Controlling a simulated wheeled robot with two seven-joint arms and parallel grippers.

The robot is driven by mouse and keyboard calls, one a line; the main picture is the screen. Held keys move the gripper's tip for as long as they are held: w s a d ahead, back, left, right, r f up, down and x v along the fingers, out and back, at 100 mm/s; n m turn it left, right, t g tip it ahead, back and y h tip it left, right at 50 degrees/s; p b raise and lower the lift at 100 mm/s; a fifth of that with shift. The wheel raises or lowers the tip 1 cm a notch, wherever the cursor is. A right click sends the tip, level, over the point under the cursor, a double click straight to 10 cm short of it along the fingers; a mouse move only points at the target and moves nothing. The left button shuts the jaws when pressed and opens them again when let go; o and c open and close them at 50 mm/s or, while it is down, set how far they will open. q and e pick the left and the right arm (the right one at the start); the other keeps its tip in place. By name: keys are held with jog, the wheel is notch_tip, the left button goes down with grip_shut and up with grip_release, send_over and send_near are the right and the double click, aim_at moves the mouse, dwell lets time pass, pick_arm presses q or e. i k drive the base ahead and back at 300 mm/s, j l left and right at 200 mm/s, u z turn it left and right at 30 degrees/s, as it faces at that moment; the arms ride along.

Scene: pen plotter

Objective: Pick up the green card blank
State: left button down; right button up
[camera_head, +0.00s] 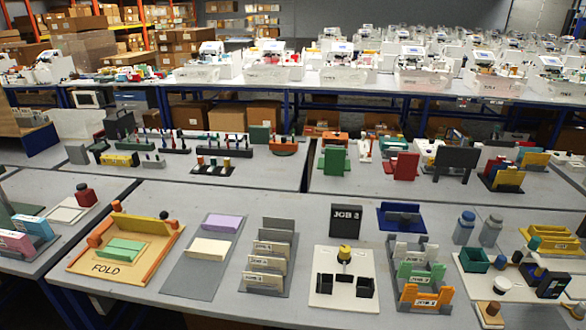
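A light green, card-like piece (122,249) lies in the tan tray marked FOLD (92,267) at the front left of the near table. It looks slightly raised along its middle. Another green, upright piece (407,270) stands in a slotted rack (430,290) at the front right, between white pieces and an orange one. A grey mat (190,281) beside the FOLD tray holds a lilac card (222,223) and a cream card (208,248). I cannot tell for certain which green piece is the card blank. Neither gripper is in view.
A grey rack (268,265) with cream cards, a white base with black cups (325,286) and a black JOB 2 sign (345,220) stand right of the mat. Narrow bare strips of table separate them.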

aim_at(118, 249)
jog(key=u, duration=1.3)
